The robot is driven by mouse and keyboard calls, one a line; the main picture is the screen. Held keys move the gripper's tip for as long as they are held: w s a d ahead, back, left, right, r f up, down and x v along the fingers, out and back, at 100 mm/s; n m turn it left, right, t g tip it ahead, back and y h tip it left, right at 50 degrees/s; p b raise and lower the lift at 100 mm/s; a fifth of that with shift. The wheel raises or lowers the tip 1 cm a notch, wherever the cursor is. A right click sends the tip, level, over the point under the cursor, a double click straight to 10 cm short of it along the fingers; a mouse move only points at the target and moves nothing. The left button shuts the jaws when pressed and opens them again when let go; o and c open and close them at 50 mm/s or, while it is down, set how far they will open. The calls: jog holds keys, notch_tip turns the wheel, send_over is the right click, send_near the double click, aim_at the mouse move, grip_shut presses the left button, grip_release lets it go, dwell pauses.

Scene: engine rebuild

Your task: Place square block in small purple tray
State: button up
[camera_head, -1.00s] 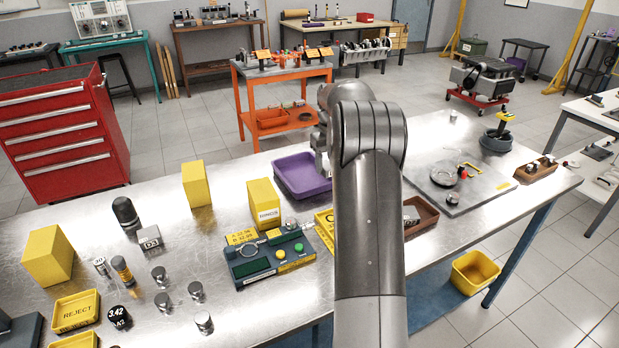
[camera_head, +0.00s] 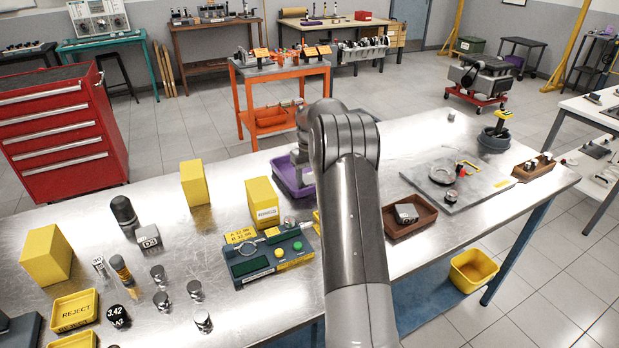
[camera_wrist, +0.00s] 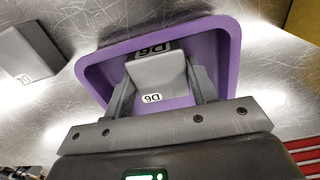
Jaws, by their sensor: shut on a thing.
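The purple tray (camera_head: 284,180) stands at the far edge of the steel bench, partly hidden behind my arm. It fills the middle of the wrist view, where its rim (camera_wrist: 229,62) shows around my gripper. My gripper (camera_wrist: 162,82) is shut on a grey square block (camera_wrist: 158,72) with "D6" labels, one finger on each side. The block is within the tray's outline in the wrist view; whether it touches the tray floor I cannot tell. In the head view my arm hides the held block and fingertips.
Another grey block (camera_wrist: 27,52) lies beside the tray in the wrist view. A labelled grey block (camera_head: 148,238) stands left on the bench. A brown tray (camera_head: 424,221) holds a grey block. A yellow box (camera_head: 262,203) and a green-topped device (camera_head: 268,258) stand near the purple tray.

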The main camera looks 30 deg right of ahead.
jog(key=shift+f, duration=0.1)
jog(key=o, duration=1.1)
jog(key=shift+o, duration=0.2)
